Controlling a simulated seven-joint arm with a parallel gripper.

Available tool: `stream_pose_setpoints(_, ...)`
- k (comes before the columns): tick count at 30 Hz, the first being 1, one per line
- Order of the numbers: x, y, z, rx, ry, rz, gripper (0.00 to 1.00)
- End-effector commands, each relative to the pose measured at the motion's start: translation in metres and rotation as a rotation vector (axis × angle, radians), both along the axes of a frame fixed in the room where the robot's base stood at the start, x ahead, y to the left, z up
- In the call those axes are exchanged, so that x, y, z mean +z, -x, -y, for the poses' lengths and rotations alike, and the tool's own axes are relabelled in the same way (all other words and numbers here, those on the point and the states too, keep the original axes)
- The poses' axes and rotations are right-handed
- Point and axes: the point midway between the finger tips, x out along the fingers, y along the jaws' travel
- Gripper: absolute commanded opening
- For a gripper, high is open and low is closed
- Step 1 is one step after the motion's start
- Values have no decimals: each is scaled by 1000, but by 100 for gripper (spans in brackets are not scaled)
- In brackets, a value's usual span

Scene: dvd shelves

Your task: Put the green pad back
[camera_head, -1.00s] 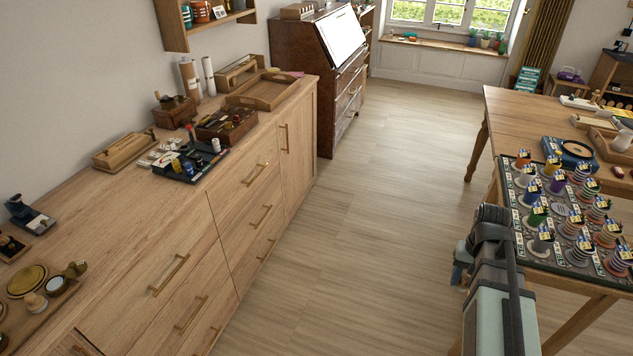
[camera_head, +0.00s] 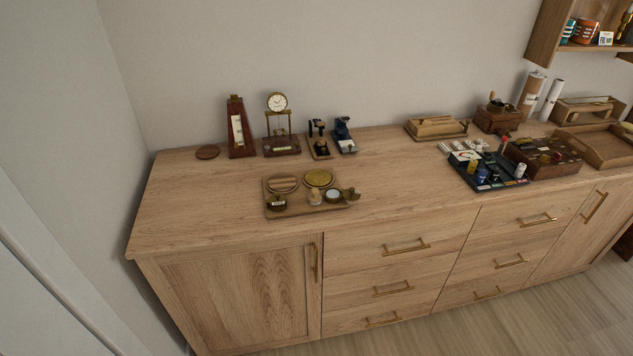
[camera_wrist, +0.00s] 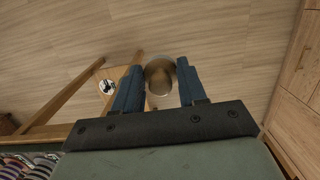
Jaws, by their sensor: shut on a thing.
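My gripper (camera_wrist: 160,82) shows in the wrist view, its two blue fingers shut on a round, short, brownish-grey thing (camera_wrist: 159,72) with a pale rim. I cannot tell whether this is the green pad, as no green shows on it. It is held above the wooden floor, clear of any surface. No green pad can be made out for sure in the head view. A wooden tray (camera_head: 296,208) on the cabinet holds round brass-coloured pieces and small pots. My gripper is out of the head view.
The long wooden cabinet (camera_head: 220,205) has free top at its left end and middle. A metronome (camera_head: 238,132), a clock (camera_head: 279,120) and a dark tray (camera_head: 486,177) of small items stand on it. Table legs (camera_wrist: 62,103) are left of my gripper in the wrist view.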

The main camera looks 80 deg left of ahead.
Motion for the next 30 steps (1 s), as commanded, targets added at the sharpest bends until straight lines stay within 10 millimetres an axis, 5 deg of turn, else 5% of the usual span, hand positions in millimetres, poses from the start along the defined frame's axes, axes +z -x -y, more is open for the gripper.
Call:
stream_pose_setpoints(8,0,1,-39,70,0,0,13)
stream_pose_setpoints(30,15,37,-227,418,0,1,13)
